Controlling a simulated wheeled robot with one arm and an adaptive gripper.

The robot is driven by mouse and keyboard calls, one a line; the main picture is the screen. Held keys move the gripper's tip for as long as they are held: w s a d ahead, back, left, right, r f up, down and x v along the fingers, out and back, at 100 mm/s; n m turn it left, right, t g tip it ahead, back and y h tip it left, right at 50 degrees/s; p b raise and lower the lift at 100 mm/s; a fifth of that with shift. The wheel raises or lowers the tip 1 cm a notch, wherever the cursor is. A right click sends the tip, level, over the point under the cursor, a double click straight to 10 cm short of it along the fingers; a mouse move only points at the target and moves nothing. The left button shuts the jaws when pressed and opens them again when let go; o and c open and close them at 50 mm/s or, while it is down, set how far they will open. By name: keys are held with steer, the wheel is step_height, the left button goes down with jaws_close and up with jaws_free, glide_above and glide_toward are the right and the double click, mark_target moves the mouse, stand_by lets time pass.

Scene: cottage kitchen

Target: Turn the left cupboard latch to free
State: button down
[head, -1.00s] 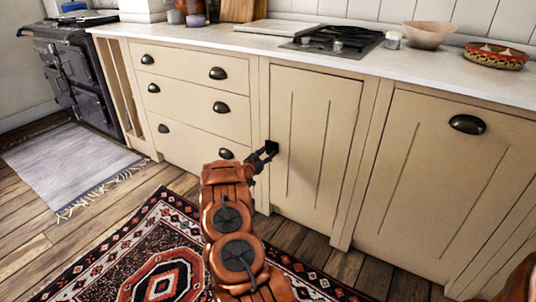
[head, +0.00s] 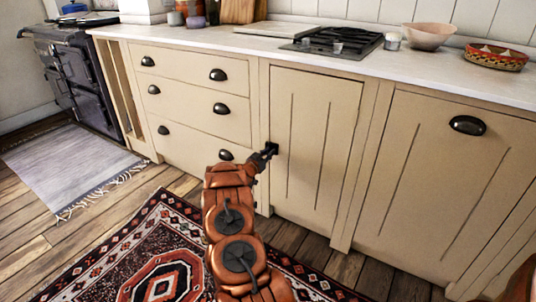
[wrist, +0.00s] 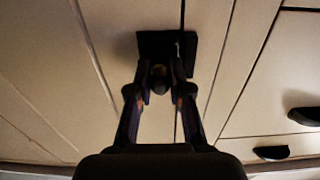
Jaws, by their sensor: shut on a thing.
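The left cupboard door (head: 314,150) is cream and looks shut. Its dark latch (head: 272,148) sits on the door's left edge. In the wrist view the latch shows as a dark square plate (wrist: 152,44) with a rounded knob (wrist: 159,78) in front. My gripper (head: 268,152) is at the latch. In the wrist view its fingers (wrist: 160,88) are closed on the knob from both sides. The fingers hide part of the knob, and I cannot tell its exact turn.
A drawer stack (head: 192,95) with dark cup pulls stands left of the door. Another cupboard door (head: 450,185) with a cup pull is to the right. The worktop (head: 240,42) runs above. A patterned rug (head: 150,245) covers the floor in front.

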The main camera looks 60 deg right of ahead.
steer(key=shift+m, duration=0.3)
steer(key=m+b, duration=0.1)
steer(key=m, duration=0.2)
steer(key=m+b, duration=0.1)
steer(key=m, duration=0.1)
steer(key=m+b, duration=0.2)
steer(key=m, duration=0.1)
steer(key=shift+s+f, duration=0.15)
steer(key=shift+f, duration=0.05)
steer(key=m+b, duration=0.4)
steer(key=shift+f+m+b, duration=0.15)
steer(key=shift+m+b, duration=0.25)
steer(key=m+b, duration=0.2)
steer(key=b, duration=0.1)
steer(key=shift+s+m, duration=0.1)
steer(key=shift+m, duration=0.3)
steer(key=shift+d+r+m+b, duration=0.1)
steer(key=shift+r+m+b, duration=0.1)
steer(key=shift+m+b, duration=0.75)
